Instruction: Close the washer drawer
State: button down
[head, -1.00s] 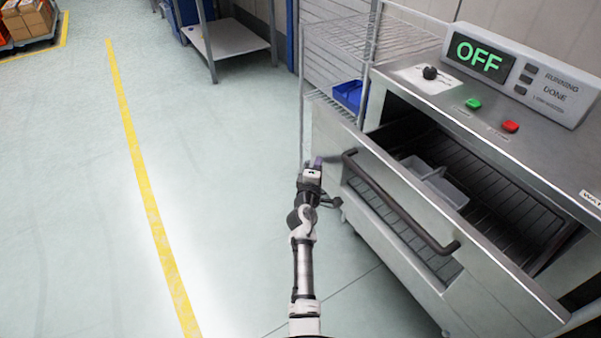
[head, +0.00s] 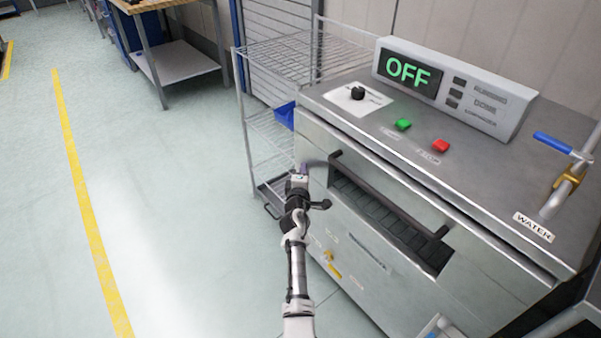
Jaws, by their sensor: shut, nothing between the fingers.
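The washer (head: 468,180) is a steel machine at the right of the head view, with a display reading OFF. Its drawer front (head: 318,140) is in against the body or nearly so. I cannot tell whether it is fully flush. A dark bar handle (head: 388,207) runs across the front, above a slot that shows the dark rack (head: 365,205) inside. My gripper (head: 303,170) is shut and empty. It is at the left end of the drawer front, left of the handle. I cannot tell whether it touches the front.
A wire shelf (head: 290,55) with a blue bin (head: 285,115) stands left of the washer. A green button (head: 403,125), a red button (head: 440,146) and a blue-handled valve (head: 562,144) are on top. The floor (head: 150,200) at left is clear.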

jog(key=shift+w+d+r, duration=0.15)
jog(key=shift+w+d, duration=0.25)
jog(key=shift+d, duration=0.25)
jog(key=shift+d, duration=0.2)
jog(key=s+a, duration=0.6)
jog(key=s, duration=0.6)
jog(key=shift+s, duration=0.2)
